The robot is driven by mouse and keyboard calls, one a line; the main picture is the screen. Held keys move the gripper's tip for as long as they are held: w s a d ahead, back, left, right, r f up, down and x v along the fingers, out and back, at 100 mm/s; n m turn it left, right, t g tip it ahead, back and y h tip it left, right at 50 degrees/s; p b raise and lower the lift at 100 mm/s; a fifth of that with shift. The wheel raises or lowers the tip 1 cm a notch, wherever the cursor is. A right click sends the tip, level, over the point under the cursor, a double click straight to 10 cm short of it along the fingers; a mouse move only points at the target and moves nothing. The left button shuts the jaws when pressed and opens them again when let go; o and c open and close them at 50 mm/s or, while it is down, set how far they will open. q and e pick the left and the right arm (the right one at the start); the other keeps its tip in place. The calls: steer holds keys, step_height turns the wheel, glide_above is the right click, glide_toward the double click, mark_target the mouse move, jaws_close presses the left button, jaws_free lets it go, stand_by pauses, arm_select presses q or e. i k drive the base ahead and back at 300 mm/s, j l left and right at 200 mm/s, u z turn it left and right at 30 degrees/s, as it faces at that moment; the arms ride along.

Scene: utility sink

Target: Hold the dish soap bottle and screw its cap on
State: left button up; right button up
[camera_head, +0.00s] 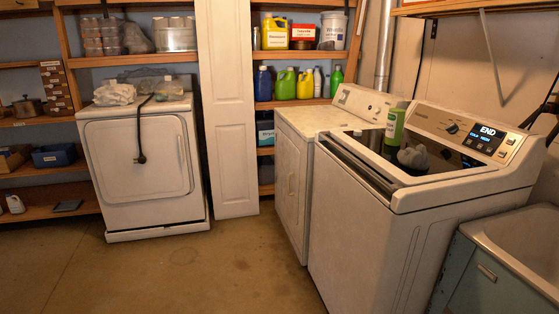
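A green bottle with a pale label (394,127), which looks like the dish soap bottle, stands upright on the dark lid of the white washing machine (365,225) at the right. Its top is too small for me to tell whether a cap is on it. I cannot make out a separate cap anywhere. Neither of my grippers is in view.
A grey crumpled lump (413,158) lies beside the bottle on the lid. A control panel (470,132) rises behind it. A utility sink (522,240) stands at the lower right. Shelves with jugs (285,84) line the back wall. The floor (215,270) is clear.

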mark_target(395, 125)
steer(key=i+j+u, duration=0.25)
steer(key=i, duration=0.25)
steer(key=i+u, duration=0.25)
steer(key=i, duration=0.3)
steer(key=i+z, duration=0.3)
steer(key=i, duration=0.15)
steer(key=i+j+z, duration=0.45)
steer(key=i+z, duration=0.15)
steer(key=z, duration=0.2)
steer(key=i+j+z, duration=0.25)
steer(key=z, duration=0.2)
steer(key=i+j+z, duration=0.15)
steer(key=z, duration=0.3)
steer(key=i+j+z, duration=0.15)
steer(key=j+z, duration=1.05)
steer(key=j, duration=0.1)
